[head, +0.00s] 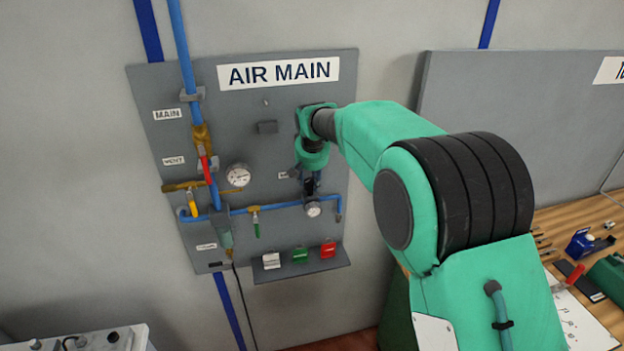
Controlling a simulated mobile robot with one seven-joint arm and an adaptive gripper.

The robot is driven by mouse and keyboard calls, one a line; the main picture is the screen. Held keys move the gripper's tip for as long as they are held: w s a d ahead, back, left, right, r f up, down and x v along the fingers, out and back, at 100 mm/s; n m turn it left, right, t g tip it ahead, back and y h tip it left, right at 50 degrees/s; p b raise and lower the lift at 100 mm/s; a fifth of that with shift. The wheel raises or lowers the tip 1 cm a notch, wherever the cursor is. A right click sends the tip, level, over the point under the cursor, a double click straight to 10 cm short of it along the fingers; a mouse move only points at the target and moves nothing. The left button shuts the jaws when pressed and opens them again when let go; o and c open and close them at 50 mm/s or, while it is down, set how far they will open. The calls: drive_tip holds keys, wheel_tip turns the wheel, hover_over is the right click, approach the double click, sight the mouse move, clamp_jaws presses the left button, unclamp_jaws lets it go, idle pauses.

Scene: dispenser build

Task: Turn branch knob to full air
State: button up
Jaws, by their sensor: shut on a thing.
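The grey AIR MAIN panel (190,143) is on the wall in the head view. My gripper (309,184) points down at the panel's right side, at the top of the branch regulator (311,199). It is shut on the branch knob, which is mostly hidden by the fingers, so its turn position cannot be read. A small round white gauge (313,210) sits on the regulator's front, just below the gripper. Its needle is too small to read. A small label left of the gripper is partly covered.
Blue pipe (270,207) runs across the panel, with a green-handled valve (256,222), a yellow-handled valve (192,203), a red lever (206,170) and a larger gauge (238,175). A shelf (303,267) below carries white, green and red blocks. A wooden bench (565,218) stands right.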

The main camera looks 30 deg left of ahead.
drive_tip(key=shift+o, duration=0.2)
drive_tip(key=m, duration=0.2)
drive_tip(key=m+h, duration=0.1)
drive_tip(key=m, duration=0.1)
drive_tip(key=a+r+m+t+h, duration=0.1)
drive_tip(key=m, duration=0.1)
drive_tip(key=m+h, duration=0.1)
drive_tip(key=m, duration=0.1)
drive_tip(key=m+h, duration=0.1)
drive_tip(key=m, duration=0.2)
drive_tip(key=shift+w+r, duration=0.1)
drive_tip(key=shift+w, duration=0.1)
drive_tip(key=o, duration=1.1)
drive_tip(key=shift+w, duration=0.1)
drive_tip(key=shift+c, duration=0.2)
drive_tip(key=shift+f, duration=0.45)
drive_tip(key=d+v, duration=0.1)
drive_tip(key=v, duration=0.6)
drive_tip(key=shift+a+r, duration=0.3)
drive_tip(key=shift+a, duration=0.25)
